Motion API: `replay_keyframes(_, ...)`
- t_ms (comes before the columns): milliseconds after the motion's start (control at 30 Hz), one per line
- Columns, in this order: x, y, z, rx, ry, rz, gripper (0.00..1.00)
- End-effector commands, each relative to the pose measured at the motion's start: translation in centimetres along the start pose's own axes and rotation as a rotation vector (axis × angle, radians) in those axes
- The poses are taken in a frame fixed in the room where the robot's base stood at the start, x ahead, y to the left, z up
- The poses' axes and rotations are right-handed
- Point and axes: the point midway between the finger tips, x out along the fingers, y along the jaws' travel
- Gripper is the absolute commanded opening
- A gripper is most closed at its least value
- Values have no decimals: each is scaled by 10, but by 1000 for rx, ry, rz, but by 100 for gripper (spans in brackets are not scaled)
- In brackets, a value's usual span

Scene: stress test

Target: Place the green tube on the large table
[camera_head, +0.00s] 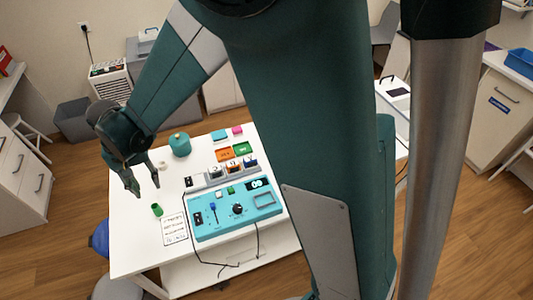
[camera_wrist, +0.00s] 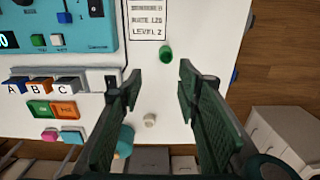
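A small green tube (camera_head: 157,210) stands on the white table (camera_head: 130,245), near the table's left side and beside a printed card. It also shows in the wrist view (camera_wrist: 166,54), just beyond the fingertips. My gripper (camera_head: 146,188) is open and empty above the left part of the table. In the wrist view its two fingers (camera_wrist: 161,75) are spread wide, with the tube ahead of the gap between them and apart from both.
A teal control console (camera_head: 235,212) with knobs and a cable fills the table's middle. The printed card (camera_head: 174,230) lies left of it. A teal canister (camera_head: 180,145), a small white cylinder (camera_head: 162,166) and orange and green blocks (camera_head: 225,155) stand behind. The left front corner is clear.

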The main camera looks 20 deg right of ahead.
Motion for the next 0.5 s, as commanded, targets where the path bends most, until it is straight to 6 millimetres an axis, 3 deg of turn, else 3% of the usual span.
replay_keyframes(500,-76,94,5,4,106,-51,33)
